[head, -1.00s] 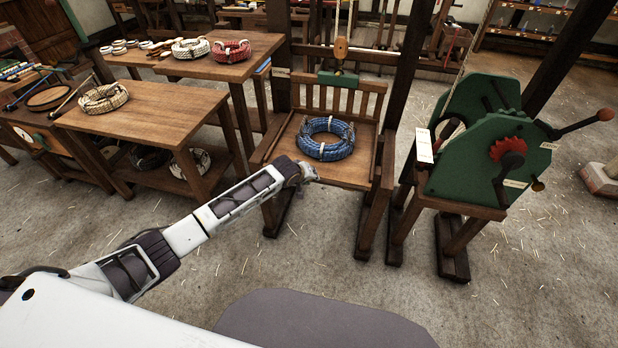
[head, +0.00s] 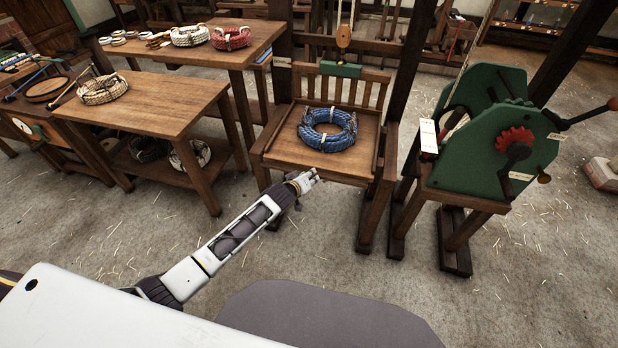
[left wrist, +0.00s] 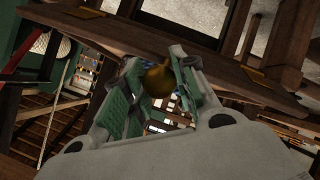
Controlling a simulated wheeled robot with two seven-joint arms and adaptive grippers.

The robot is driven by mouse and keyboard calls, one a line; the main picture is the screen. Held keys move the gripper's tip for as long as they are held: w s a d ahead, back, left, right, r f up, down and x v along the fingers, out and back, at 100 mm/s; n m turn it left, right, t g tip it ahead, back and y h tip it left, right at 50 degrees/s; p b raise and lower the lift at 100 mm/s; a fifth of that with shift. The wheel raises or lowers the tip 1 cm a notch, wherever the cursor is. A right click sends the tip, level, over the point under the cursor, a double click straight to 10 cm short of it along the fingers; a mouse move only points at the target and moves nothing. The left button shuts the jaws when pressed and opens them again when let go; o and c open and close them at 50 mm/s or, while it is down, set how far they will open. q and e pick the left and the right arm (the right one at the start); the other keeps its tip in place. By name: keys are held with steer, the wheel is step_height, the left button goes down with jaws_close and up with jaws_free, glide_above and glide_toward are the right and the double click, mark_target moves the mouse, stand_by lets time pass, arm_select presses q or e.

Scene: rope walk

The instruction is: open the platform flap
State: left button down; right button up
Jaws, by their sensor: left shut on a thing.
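The wooden platform (head: 285,150) has slatted rails at its back and carries a blue rope coil (head: 328,129). My left gripper (head: 304,179) is at the platform's front edge. In the left wrist view, its green-padded fingers (left wrist: 158,95) are shut on a round brass knob (left wrist: 159,79). The knob is in front of a dark wooden board (left wrist: 110,42) at the platform's front. The head view hides the knob behind the gripper, and I cannot tell there how far the flap is open. My right gripper is not in view.
A green winch (head: 490,150) with a red gear and crank handles stands right of the platform. A wooden table (head: 150,105) with rope coils stands at the left. The floor in front is clear, with scattered straw.

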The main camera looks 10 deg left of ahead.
arm_select(q)
steer(key=f+b, duration=0.1)
steer(key=s+f+t+b, duration=0.1)
steer(key=b, duration=0.1)
steer(key=shift+d+t, duration=0.15)
steer(key=shift+t, duration=0.15)
steer(key=shift+s+a+f+b, duration=0.1)
steer(key=shift+s+f, duration=0.15)
steer(key=shift+f, duration=0.35)
steer(key=shift+s+a+f+b, duration=0.15)
steer(key=shift+s+f, duration=0.1)
steer(key=shift+f, duration=0.4)
steer(key=shift+s+d+f+b, duration=0.1)
steer(key=shift+s+f, duration=0.15)
steer(key=shift+f, duration=0.35)
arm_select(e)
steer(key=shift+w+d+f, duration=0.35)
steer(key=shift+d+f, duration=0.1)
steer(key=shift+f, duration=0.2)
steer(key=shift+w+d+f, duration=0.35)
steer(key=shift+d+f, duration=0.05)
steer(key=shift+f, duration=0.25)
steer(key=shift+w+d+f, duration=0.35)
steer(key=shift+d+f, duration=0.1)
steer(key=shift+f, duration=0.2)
arm_select(q)
steer(key=shift+a, duration=0.1)
